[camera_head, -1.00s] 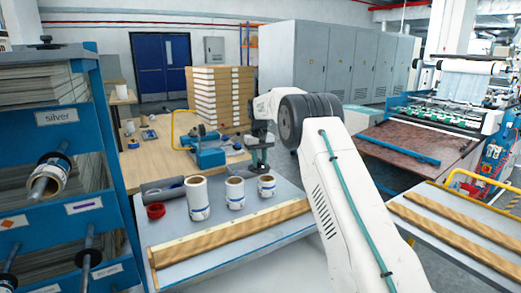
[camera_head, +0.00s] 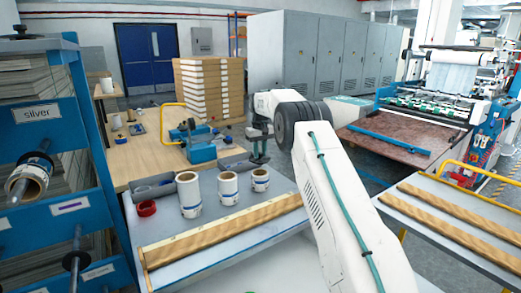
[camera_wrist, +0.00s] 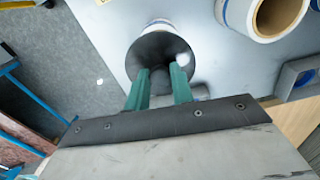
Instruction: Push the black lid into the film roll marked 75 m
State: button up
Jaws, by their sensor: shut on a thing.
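My gripper (camera_wrist: 160,76) is shut on the black lid (camera_wrist: 163,48), a dark round disc between its green fingers in the wrist view. A white film roll (camera_wrist: 157,23) shows partly behind the lid's upper edge; whether they touch I cannot tell. In the head view three white film rolls stand upright on the grey table: a tall one (camera_head: 193,200), a middle one (camera_head: 228,189) and a short one (camera_head: 260,181). My gripper (camera_head: 259,152) is close above the short roll there. The 75 m marking is not readable.
A red ring (camera_head: 146,208) lies left of the rolls. A wooden strip (camera_head: 222,232) runs along the table's front. A blue tool (camera_head: 197,146) stands on the wooden bench behind. A blue shelf rack (camera_head: 40,122) is at the left. An open roll (camera_wrist: 275,14) is at the wrist view's upper right.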

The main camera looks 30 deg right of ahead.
aim_at(260, 159)
jog(key=shift+f, duration=3.15)
jog(key=shift+f, duration=0.15)
jog(key=o, duration=1.1)
jog(key=shift+c, duration=0.2)
notch_tip(260, 159, up, 8)
jog(key=shift+f, duration=0.1)
